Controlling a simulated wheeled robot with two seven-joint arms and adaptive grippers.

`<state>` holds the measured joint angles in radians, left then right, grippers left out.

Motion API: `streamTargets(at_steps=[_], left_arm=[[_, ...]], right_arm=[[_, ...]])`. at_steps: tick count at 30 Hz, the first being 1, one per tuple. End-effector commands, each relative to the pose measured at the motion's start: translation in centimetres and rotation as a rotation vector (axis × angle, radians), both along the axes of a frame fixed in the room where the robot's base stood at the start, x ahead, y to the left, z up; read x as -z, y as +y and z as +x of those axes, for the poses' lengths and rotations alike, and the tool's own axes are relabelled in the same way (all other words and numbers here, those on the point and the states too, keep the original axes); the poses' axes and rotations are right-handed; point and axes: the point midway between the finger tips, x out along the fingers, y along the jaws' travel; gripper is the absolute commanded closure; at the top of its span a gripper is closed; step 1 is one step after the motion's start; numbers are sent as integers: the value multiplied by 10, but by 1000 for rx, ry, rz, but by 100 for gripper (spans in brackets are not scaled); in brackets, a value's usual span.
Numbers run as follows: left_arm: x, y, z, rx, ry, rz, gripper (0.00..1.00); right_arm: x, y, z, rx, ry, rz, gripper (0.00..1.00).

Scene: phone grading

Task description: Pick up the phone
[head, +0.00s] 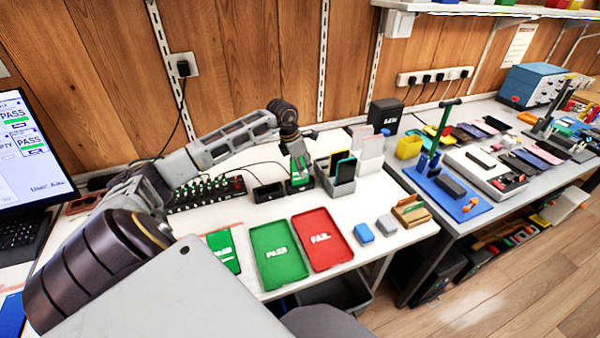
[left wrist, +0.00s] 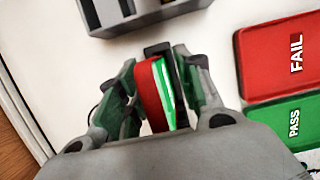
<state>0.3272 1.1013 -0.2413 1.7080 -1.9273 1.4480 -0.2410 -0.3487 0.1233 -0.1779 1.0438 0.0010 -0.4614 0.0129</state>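The phone (head: 300,178) stands near the back of the white bench, its green screen showing below my left gripper (head: 298,162). In the left wrist view the phone (left wrist: 152,95) has a red edge and a green and white face. It sits between the two fingers of my left gripper (left wrist: 155,90). No clear gap shows between the fingers and the phone, and they appear shut on it. A dark piece, perhaps a stand, shows by the phone's far end. The phone's lower part is hidden. My right gripper is in neither view.
A grey divided holder (head: 338,184) with phones stands just right of the gripper. A black dock (head: 268,191) is to its left. A green PASS tray (head: 277,262) and red FAIL tray (head: 322,240) lie in front.

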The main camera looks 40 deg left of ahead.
Motion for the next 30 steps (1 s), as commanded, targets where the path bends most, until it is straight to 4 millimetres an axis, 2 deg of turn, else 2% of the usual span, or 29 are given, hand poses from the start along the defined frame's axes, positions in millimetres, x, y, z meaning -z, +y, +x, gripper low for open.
streamTargets(at_steps=[5, 6, 14, 30], left_arm=[[0, 0, 0, 0, 0, 0, 64], [0, 0, 0, 0, 0, 0, 67], [0, 0, 0, 0, 0, 0, 100], [-6, 0, 0, 0, -2, 2, 100]], right_arm=[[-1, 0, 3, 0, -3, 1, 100], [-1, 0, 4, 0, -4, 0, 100], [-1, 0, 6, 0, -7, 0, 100], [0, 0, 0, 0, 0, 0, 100]])
